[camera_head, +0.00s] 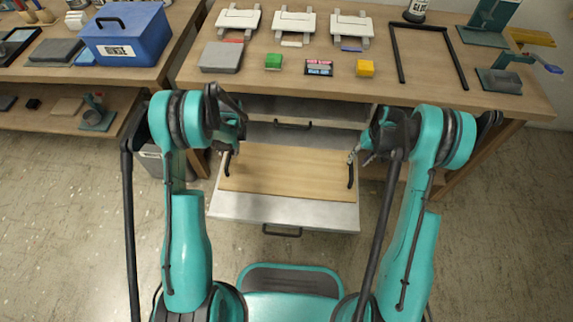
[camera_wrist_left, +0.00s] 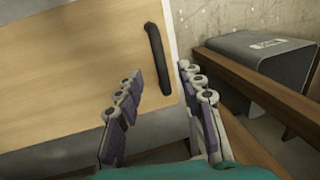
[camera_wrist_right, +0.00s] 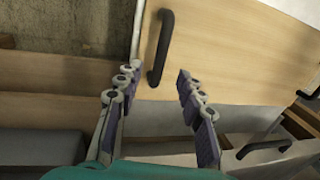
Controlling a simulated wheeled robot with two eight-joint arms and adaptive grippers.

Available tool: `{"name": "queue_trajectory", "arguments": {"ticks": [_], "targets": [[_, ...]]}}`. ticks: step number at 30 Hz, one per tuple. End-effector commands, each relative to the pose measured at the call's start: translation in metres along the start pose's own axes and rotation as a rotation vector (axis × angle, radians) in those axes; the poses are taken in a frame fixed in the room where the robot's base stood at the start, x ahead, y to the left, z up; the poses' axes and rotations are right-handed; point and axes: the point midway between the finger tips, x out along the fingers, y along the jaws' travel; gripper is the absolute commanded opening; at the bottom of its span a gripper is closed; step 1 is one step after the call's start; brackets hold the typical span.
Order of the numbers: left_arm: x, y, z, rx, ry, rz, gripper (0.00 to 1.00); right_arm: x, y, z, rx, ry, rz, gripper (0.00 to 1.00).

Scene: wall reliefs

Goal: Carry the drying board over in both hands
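The drying board (camera_head: 285,168) is a flat light-wood panel with a black handle at each short end. It lies in an open pale drawer (camera_head: 290,210) below the table's front edge. My left gripper (camera_head: 231,150) is at the board's left handle (camera_head: 227,163); in the left wrist view its fingers (camera_wrist_left: 155,90) are apart, with the handle (camera_wrist_left: 158,58) just beyond the tips. My right gripper (camera_head: 357,155) is at the right handle (camera_head: 351,172); in the right wrist view its fingers (camera_wrist_right: 156,80) are apart, with that handle (camera_wrist_right: 160,48) just ahead, between them.
A blue toolbox (camera_head: 126,40) stands on the left table. A grey bin (camera_wrist_left: 265,65) is beside the drawer.

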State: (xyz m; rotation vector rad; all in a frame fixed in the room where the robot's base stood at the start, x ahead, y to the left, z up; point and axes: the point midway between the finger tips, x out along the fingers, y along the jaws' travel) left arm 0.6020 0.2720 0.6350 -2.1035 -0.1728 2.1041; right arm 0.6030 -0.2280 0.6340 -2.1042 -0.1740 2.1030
Motion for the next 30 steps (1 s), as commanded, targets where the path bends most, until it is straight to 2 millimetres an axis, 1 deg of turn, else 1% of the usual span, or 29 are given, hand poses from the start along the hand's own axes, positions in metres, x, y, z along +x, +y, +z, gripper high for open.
{"name": "queue_trajectory", "arguments": {"ticks": [5,8,11,18,21,25,30], "targets": [[-0.001,0.000,0.000,0.000,0.001,0.000,0.38,-0.001,0.000,0.000,0.000,0.001,0.000,0.39],[0.002,0.000,0.000,0.000,0.001,0.000,0.38,0.002,0.000,0.000,0.000,0.001,0.001,0.39],[0.012,0.000,-0.001,-0.001,0.001,0.000,0.38,0.012,0.000,0.000,0.000,0.001,0.001,0.39],[0.049,-0.001,-0.001,-0.001,0.002,0.000,0.38,0.049,0.000,0.000,0.000,0.001,0.001,0.39],[0.062,-0.001,-0.001,0.000,0.002,0.000,0.38,0.062,-0.001,-0.001,0.000,0.001,0.001,0.39],[0.073,0.000,-0.001,0.000,0.002,0.000,0.38,0.073,-0.001,0.000,0.000,0.001,0.001,0.39],[0.077,0.000,-0.001,0.000,0.002,0.000,0.38,0.077,0.000,0.000,0.000,0.001,0.001,0.39]]}}
